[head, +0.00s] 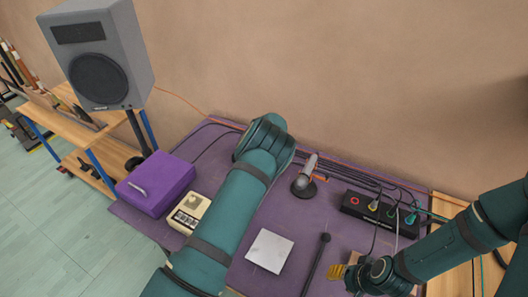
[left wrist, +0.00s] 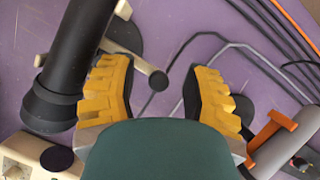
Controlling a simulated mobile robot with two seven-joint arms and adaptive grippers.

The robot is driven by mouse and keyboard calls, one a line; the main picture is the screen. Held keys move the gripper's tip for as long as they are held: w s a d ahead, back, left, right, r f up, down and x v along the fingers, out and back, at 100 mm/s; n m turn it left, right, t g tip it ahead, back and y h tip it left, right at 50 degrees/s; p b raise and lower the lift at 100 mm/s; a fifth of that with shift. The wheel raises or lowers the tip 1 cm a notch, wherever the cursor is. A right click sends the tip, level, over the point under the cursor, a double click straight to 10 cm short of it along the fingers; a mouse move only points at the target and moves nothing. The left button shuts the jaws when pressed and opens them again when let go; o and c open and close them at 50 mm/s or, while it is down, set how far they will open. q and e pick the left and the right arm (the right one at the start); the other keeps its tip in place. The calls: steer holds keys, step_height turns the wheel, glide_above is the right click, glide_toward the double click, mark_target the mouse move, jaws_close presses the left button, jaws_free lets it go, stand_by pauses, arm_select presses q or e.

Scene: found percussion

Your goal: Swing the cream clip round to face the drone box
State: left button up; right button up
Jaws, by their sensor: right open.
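In the left wrist view a cream piece (left wrist: 132,56), which looks like the clip, runs out from beside a thick black cylinder and ends in a dark round knob. It lies near the left finger. My left gripper (left wrist: 165,92) is open over it with nothing between the fingers; in the head view my own arm hides this gripper and the clip. A cream box with a dark panel (head: 189,213) stands left of my left arm. No label shows which box is the drone box. My right gripper (head: 344,272) is open near the table's front right.
A purple case (head: 157,184) stands at the left of the purple table. A black box with a red ring (head: 356,201) and plugged cables is at the right. A small microphone-like object (head: 307,172) stands at the back. A white sheet (head: 270,251) and dark rod (head: 316,264) lie in front.

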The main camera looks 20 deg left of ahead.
arm_select(q)
steer(key=shift+r, duration=0.15)
steer(key=v, duration=1.1)
steer(key=shift+s+r, duration=0.3)
steer(key=shift+r, duration=0.05)
steer(key=shift+d, duration=0.1)
